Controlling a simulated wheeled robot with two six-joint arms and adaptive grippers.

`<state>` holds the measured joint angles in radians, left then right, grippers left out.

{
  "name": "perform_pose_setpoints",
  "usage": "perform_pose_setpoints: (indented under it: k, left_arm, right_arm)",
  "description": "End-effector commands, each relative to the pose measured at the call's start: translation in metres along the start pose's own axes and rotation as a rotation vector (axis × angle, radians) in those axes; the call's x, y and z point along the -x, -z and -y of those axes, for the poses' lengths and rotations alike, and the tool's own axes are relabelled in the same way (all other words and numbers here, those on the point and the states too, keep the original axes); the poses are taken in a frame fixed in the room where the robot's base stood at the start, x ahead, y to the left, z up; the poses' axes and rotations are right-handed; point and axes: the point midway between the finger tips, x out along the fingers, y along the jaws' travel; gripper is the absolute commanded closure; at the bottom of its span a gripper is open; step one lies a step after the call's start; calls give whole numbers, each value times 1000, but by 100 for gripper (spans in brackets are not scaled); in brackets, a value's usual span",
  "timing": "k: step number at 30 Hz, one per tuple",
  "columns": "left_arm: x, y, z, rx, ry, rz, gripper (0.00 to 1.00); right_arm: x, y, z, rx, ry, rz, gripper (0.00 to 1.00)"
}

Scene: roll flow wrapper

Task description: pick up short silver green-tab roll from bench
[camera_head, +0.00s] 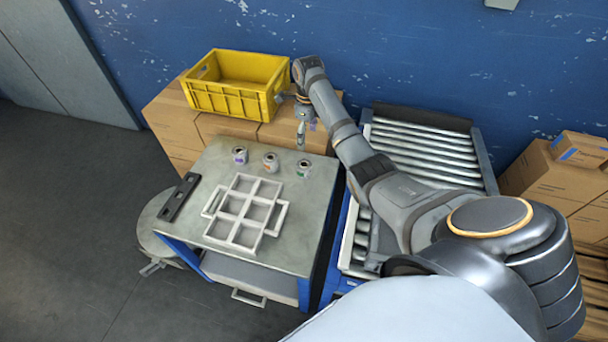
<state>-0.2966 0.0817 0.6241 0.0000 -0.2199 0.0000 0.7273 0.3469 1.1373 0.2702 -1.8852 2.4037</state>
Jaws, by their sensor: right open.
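The short silver green-tab roll (304,169) appears to be the rightmost of three small silver rolls on the bench (300,240). It stands upright near the back edge, with a greenish mark low on its front. My right gripper (301,146) hangs over the back edge of the bench, pointing down, just above and behind this roll. It is open, with nothing visible between its fingers. It looks apart from the roll, though the small gap is hard to judge. My left gripper is out of view.
The middle roll (271,162) has an orange mark and the left roll (240,155) a purplish one. A white divided tray (236,230) and dark bar (179,197) lie on the bench. A yellow crate (213,101) stands behind on cartons; a roller conveyor (425,151) is right.

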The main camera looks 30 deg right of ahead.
Motion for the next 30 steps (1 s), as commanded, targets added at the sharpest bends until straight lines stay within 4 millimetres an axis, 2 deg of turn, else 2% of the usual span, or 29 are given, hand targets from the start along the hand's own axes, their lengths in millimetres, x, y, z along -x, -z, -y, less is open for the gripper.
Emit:
perform_pose_setpoints:
  k: [1, 3, 6, 14, 21, 30]
  left_arm:
    - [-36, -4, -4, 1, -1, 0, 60]
    - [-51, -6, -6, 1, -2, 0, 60]
    - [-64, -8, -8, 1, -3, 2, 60]
    - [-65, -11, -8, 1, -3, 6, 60]
    - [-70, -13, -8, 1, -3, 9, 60]
    - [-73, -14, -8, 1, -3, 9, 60]
  right_arm:
    - [-36, 0, 0, 0, 1, 1, 22]
    - [-51, 0, 0, 0, 1, 1, 22]
    - [-63, 0, 0, 0, 1, 2, 22]
    - [-68, 0, 0, 0, 0, 1, 22]
    - [-108, -1, 0, 0, -2, -1, 22]
    - [-126, -3, 1, 0, 0, 1, 22]
